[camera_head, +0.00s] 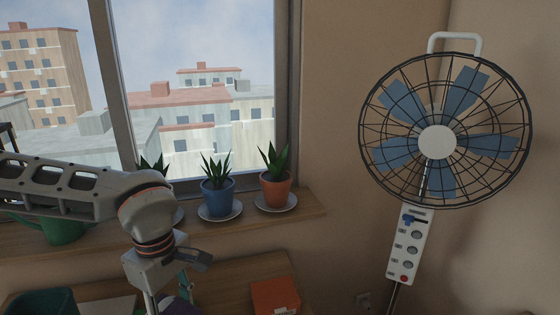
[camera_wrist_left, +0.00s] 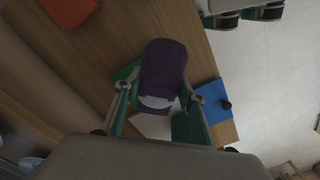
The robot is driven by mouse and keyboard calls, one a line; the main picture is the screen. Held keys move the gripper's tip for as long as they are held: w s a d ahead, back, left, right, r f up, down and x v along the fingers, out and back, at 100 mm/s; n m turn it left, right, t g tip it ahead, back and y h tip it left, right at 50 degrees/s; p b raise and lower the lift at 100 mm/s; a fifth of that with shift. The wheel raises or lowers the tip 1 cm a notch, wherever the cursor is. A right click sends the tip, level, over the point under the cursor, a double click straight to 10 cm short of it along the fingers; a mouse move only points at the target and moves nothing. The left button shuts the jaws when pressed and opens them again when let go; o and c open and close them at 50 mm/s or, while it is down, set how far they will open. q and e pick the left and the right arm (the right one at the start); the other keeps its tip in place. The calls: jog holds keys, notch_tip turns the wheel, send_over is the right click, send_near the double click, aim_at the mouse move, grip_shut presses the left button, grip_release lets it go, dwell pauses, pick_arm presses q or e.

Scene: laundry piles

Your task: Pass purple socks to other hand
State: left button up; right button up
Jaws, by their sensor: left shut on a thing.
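The purple socks (camera_wrist_left: 163,68) are in the left wrist view, a rolled dark purple bundle between the fingers of my left gripper (camera_wrist_left: 160,95). The gripper is shut on the lower end of the socks, above the wooden table (camera_wrist_left: 135,32). In the head view my left arm comes in from the left and reaches down, and its fingers run off the bottom edge. A bit of the purple socks (camera_head: 181,306) shows there. I do not see my right gripper for certain in either view.
An orange box (camera_head: 274,296) is on the table. A blue item (camera_wrist_left: 211,98) lies near the table's edge. Potted plants (camera_head: 217,186) stand on the windowsill (camera_head: 250,219). A standing fan (camera_head: 437,142) is at the right. Dark teal-and-grey parts at the wrist view's top right are unclear.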

pick_arm(q)
jog(key=m, duration=0.2)
jog(key=a+m, duration=0.1)
jog(key=m, duration=0.1)
jog(key=a+f+m, duration=0.1)
jog(key=m, duration=0.1)
jog(key=shift+w+a+m, duration=0.1)
jog(key=shift+w+m, duration=0.15)
jog(key=shift+m, duration=0.05)
jog(key=m, duration=0.2)
jog(key=a+m, duration=0.1)
jog(key=m, duration=0.3)
jog(key=shift+w+a+f, duration=0.2)
jog(key=shift+a+f, duration=0.15)
jog(key=shift+a, duration=0.05)
